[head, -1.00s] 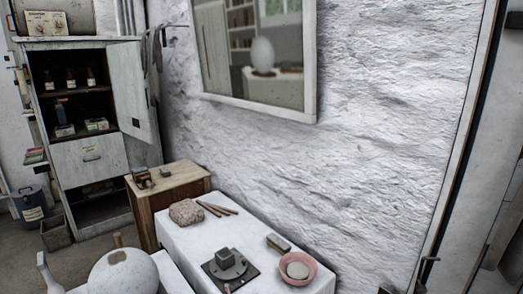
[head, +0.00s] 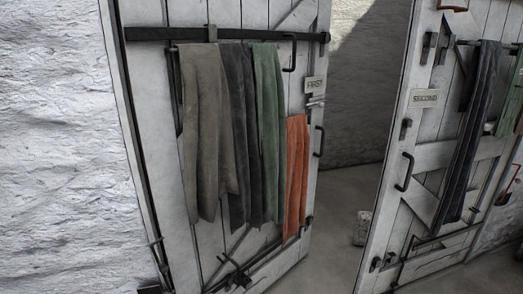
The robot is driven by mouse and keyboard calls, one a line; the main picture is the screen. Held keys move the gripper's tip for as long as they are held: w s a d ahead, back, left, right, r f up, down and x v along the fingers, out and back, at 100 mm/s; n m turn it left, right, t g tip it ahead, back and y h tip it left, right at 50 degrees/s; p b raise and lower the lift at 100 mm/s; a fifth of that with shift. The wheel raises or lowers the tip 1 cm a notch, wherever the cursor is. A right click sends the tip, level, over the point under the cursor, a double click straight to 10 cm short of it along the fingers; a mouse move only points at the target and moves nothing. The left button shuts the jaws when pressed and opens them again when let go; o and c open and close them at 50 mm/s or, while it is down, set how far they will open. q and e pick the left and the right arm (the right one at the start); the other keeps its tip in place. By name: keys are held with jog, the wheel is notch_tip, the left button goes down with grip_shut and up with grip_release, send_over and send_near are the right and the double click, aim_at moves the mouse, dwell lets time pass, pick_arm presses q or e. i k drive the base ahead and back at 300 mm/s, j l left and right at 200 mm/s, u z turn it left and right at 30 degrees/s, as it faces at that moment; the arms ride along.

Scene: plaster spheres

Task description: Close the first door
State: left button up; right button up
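The first door (head: 205,240) is a white plank door in the middle of the head view, with a small "FIRST" sign (head: 315,84) near its right edge. It stands open: floor and a wall show past its right edge. A dark pull handle (head: 319,141) and a metal latch (head: 316,102) sit on that edge. Grey, dark, green and orange cloths (head: 208,140) hang from a black rail across it. A black metal fitting (head: 236,274) is low on the door. Neither of my grippers is in view.
A second white door (head: 424,125), with a "SECOND" sign (head: 425,97) and dark handle (head: 404,171), stands at the right with cloths on it. Bare floor (head: 340,215) shows between the doors, with a small pale object (head: 362,228) on it. Rough white wall (head: 60,150) fills the left.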

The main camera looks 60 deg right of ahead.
aim_at(228, 142)
jog(key=z, duration=2.2)
jog(key=i+l, duration=0.4)
jog(key=i, duration=0.2)
jog(key=i+l+u, duration=0.15)
jog(key=i+l, duration=0.25)
jog(key=i, duration=0.25)
jog(key=i+l, duration=0.45)
jog(key=i, duration=0.15)
